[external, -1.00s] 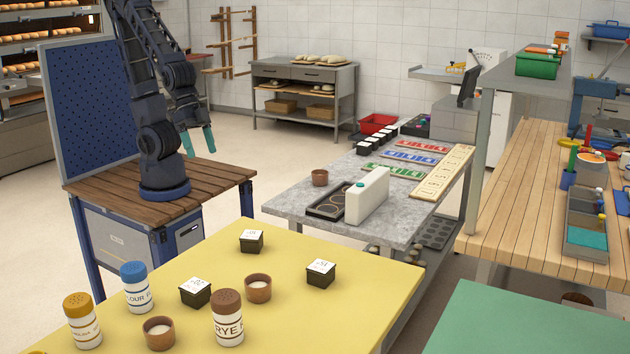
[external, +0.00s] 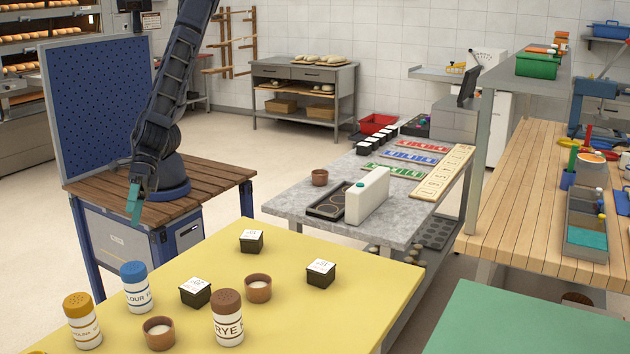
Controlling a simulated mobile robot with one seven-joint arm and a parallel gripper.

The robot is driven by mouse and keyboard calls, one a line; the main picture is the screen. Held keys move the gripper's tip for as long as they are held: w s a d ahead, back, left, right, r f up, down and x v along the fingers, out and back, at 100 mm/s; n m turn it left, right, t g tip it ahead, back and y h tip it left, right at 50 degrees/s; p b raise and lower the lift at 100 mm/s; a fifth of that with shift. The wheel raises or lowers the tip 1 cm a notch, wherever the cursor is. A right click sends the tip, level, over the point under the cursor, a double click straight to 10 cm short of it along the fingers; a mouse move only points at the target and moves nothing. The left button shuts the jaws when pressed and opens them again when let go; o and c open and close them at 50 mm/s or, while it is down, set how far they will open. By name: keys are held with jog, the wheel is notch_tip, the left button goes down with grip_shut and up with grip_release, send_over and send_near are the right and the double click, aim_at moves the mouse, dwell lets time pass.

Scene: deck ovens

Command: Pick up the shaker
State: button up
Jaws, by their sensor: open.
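Three shakers stand upright on the yellow table (external: 330,247). One has a mustard lid (external: 82,321) at the front left, one has a blue lid and a flour label (external: 137,288) behind it, and one has a brown lid and a rye label (external: 228,319) to the right. The task's word does not tell which shaker is meant. My gripper (external: 134,206) points down with teal fingertips, above and behind the blue-lidded shaker and apart from all shakers. It is open and holds nothing visible. Its fingers overlap in this view.
Dark boxes with white tops (external: 196,291) and small brown cups (external: 258,288) stand among the shakers. A grey stone table (external: 290,205) with a white block (external: 367,195) is behind.

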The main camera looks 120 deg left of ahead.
jog(key=s+d+r+n+t+h, duration=0.1)
jog(key=d+r+n+h, duration=0.3)
jog(key=d+r+n, duration=0.4)
jog(key=w+a+r+n+t+h, duration=0.1)
jog(key=w+a+r+n+t, duration=0.2)
jog(key=r, duration=0.5)
jog(key=a+r+n+t+h, duration=0.1)
jog(key=a+r+n+t, duration=0.1)
jog(key=a+r+n, duration=0.4)
send_near(130, 279)
jog(key=shift+m, duration=0.3)
jog(key=shift+f+x, duration=0.2)
jog(key=shift+x, duration=4.15)
jog(key=c, duration=1.2)
jog(key=shift+r, duration=0.15)
